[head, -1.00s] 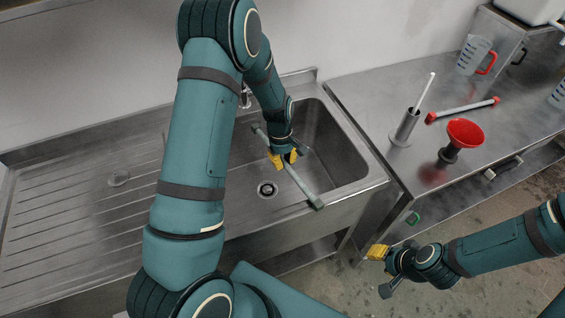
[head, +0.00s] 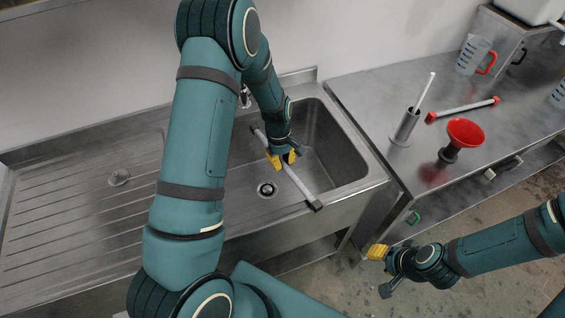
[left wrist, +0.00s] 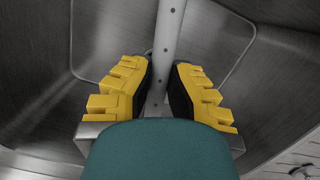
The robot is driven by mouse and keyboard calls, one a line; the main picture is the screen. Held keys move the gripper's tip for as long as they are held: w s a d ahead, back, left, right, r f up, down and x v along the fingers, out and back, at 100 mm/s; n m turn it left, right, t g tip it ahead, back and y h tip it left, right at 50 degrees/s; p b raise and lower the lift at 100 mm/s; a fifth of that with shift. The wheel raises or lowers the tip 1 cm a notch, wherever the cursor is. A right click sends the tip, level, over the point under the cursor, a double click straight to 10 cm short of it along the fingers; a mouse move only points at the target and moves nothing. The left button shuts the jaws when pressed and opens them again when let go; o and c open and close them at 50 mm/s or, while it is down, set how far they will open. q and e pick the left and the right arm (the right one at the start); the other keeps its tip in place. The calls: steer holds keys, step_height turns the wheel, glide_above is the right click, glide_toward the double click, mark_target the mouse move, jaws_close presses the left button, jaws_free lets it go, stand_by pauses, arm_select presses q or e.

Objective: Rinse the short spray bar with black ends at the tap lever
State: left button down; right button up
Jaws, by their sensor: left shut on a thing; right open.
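The short spray bar (head: 301,186) is a grey tube with a black end showing at its lower right. My left gripper (head: 282,160) is shut on it near its middle and holds it slanted over the sink basin (head: 332,150). In the left wrist view the bar (left wrist: 169,30) runs between the yellow fingers (left wrist: 160,88), with small dark holes along it. The tap (head: 245,97) at the back of the sink is mostly hidden behind my left arm, and its lever cannot be made out. My right gripper (head: 377,252) is open and empty, in front of the counter.
On the right counter (head: 375,100) lie a longer bar with red ends (head: 462,110), a red funnel (head: 466,133), a brush in a metal holder (head: 407,125) and a measuring jug (head: 473,55). The drainboard (head: 80,220) at left is clear.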

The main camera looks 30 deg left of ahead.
mark_target(295, 182)
arm_select(q)
steer(key=shift+s+d+p, duration=0.15)
steer(key=shift+s+d, duration=0.6)
steer(key=shift+d, duration=0.35)
steer(key=shift+s+d+p, duration=0.2)
steer(key=shift+s+d, duration=0.6)
steer(key=shift+d, duration=0.3)
steer(key=shift+s+d+p, duration=0.15)
steer(key=shift+s+d, duration=0.6)
steer(key=shift+d, duration=0.35)
steer(key=shift+s+d+r+p, duration=0.5)
steer(key=shift+d+r+p, duration=0.15)
steer(key=shift+r, duration=0.1)
steer(key=shift+s+d+r+p, duration=0.45)
steer(key=shift+d+r+p, duration=0.2)
steer(key=shift+r, duration=0.05)
steer(key=shift+s+d+r, duration=0.5)
steer(key=shift+d+r, duration=0.1)
steer(key=shift+d, duration=0.1)
